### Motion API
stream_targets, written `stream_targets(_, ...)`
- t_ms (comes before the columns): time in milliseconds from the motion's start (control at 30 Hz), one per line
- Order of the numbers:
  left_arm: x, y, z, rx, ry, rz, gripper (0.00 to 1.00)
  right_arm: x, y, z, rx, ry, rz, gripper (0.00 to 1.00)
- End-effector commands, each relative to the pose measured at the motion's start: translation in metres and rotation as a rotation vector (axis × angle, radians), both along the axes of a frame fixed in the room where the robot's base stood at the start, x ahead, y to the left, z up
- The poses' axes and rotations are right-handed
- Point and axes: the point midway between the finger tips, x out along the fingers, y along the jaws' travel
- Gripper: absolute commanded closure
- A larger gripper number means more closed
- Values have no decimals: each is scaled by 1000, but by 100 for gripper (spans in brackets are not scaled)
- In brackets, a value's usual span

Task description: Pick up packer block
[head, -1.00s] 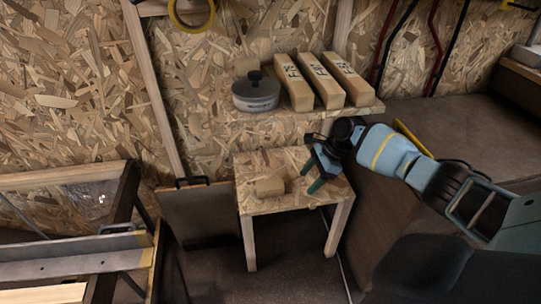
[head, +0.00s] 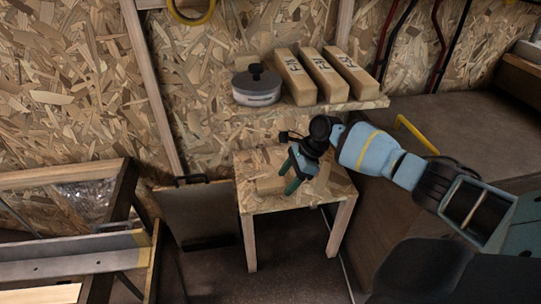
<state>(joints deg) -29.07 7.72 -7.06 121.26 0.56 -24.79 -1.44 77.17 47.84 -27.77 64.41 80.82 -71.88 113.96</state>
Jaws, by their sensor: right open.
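The packer block (head: 268,186) is a small tan wooden block on the small OSB-topped table (head: 318,193) in the middle of the head view. My right gripper (head: 288,184) is open, with its green fingers pointing down at the block's right side. The fingers partly cover the block. I cannot tell whether they touch it or are around it. My left gripper is not in view.
A shelf (head: 366,105) behind the table holds a grey lidded pot (head: 256,88) and three marked wooden blocks (head: 323,76). A brown bench (head: 470,125) is at the right. A wooden frame (head: 60,176) stands at the left.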

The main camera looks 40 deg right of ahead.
Motion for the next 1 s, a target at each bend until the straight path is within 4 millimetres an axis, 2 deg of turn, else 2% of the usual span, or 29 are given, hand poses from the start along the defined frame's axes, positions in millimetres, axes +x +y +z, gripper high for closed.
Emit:
stream_targets(300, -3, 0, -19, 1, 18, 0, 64, 25, 41, -3, 0, -2, 5, 38)
stream_targets(433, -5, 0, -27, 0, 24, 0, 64, 26, 43, -11, -1, 1, 1, 38)
stream_targets(733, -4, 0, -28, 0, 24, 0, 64, 27, 44, -11, 1, -1, 1, 38)
stream_targets(767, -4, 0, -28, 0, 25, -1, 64, 27, 44, -11, 1, -1, 1, 40)
stream_targets(1000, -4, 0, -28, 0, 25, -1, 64, 27, 44, -11, 0, 0, 1, 71)
